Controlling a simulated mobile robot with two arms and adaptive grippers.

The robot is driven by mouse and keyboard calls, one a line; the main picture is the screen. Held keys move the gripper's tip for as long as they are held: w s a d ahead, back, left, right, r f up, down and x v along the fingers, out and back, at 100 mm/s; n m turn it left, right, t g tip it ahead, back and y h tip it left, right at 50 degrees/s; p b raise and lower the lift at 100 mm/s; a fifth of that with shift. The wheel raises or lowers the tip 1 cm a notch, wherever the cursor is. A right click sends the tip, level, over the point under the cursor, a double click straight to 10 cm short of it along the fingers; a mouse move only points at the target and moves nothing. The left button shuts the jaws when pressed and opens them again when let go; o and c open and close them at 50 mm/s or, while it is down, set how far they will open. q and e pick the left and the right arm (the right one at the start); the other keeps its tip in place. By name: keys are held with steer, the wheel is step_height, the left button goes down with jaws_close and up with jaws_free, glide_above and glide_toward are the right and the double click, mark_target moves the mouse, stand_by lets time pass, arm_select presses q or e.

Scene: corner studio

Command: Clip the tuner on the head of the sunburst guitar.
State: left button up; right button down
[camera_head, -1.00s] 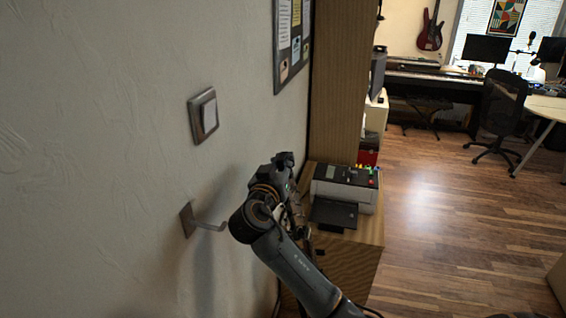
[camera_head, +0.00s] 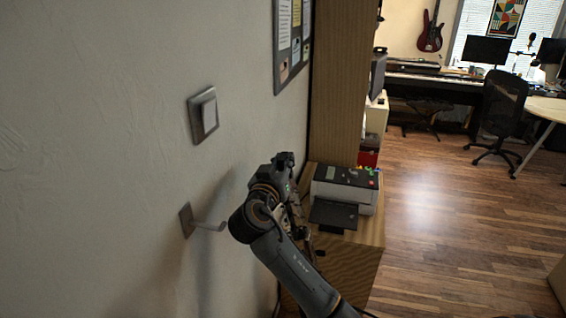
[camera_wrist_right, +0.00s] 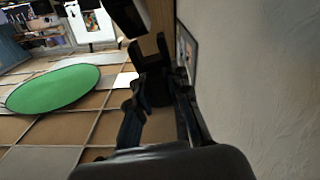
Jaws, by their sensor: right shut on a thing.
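My right gripper (camera_head: 297,213) is in front of the wall, mostly hidden behind its own wrist in the head view. In the right wrist view its fingers (camera_wrist_right: 158,85) are closed on a small dark thing (camera_wrist_right: 152,90), which could be the tuner; its shape is hard to make out. I see no sunburst guitar clearly. A dark red guitar (camera_head: 431,32) hangs on the far wall, well away from the gripper. My left gripper is not in view.
A wall hook (camera_head: 187,220) and a switch (camera_head: 204,115) are on the near wall, left of my right arm. A printer (camera_head: 345,187) stands on a wooden cabinet (camera_head: 352,262) beside the gripper. Open wooden floor (camera_head: 440,235) lies to the right; an office chair (camera_head: 500,105) stands farther back.

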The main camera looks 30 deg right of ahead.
stand_by(0.7)
steer(key=shift+s+d+f+b, duration=0.15)
steer(key=shift+f+b, duration=1.05)
steer(key=shift+b, duration=0.15)
stand_by(0.5)
steer(key=c, duration=1.2)
jaws_free()
steer(key=shift+s, duration=0.1)
steer(key=v, duration=1.2)
